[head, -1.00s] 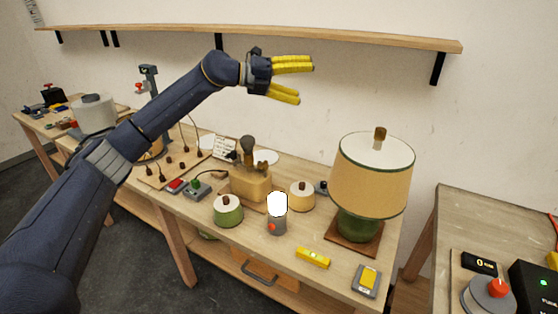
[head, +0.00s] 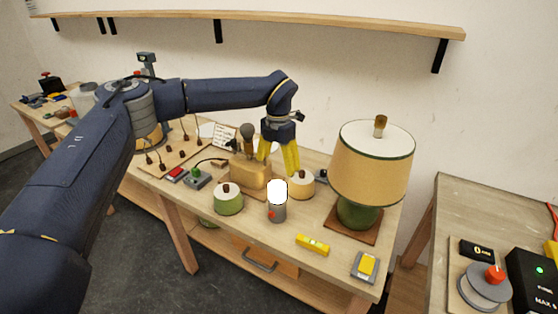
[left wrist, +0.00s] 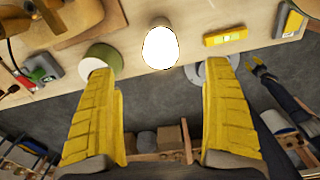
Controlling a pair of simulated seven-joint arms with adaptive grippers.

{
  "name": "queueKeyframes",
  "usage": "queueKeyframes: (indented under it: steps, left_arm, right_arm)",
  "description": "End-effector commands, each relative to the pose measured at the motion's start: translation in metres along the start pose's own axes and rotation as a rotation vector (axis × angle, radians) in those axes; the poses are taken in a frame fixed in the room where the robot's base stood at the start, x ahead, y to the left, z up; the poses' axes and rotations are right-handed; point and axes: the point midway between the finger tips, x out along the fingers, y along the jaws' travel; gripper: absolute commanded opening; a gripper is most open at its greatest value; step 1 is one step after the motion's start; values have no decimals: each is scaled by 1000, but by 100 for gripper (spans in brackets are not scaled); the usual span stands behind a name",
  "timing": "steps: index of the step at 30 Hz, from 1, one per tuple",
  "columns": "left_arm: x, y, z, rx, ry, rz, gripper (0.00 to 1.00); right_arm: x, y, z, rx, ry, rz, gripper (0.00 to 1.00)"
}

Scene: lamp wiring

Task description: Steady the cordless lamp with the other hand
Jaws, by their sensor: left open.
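The large lamp (head: 372,172) stands upright at the right end of the bench, with a tan shade and a green base on a wooden square. No cord shows on it. A small white glowing bulb (head: 277,192) sits on a grey holder; it also shows in the left wrist view (left wrist: 160,48). My left gripper (head: 278,160) is open and empty, pointing down behind the bulb and left of the large lamp. Its two yellow fingers are apart in the left wrist view (left wrist: 160,78). My right gripper (left wrist: 257,66) shows small beyond the bench edge; its opening is unclear.
A green pot (head: 228,200) and a cream pot (head: 301,185) stand near the bulb. A yellow level (head: 312,245) and a grey-yellow box (head: 366,266) lie at the front right. A wall shelf (head: 260,23) runs above. A side table (head: 480,210) is at right.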

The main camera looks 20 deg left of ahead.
Motion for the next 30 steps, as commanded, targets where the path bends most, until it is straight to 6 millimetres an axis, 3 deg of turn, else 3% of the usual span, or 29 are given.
queueKeyframes:
  steps: [21, 30]
  left_arm:
    - [115, -2, 0, 0, 0, -6, 84]
    - [151, -2, 0, -1, 0, -5, 84]
  right_arm:
    - [0, 0, 0, 0, 0, 0, 34]
    - [0, 0, 0, 0, 0, 0, 34]
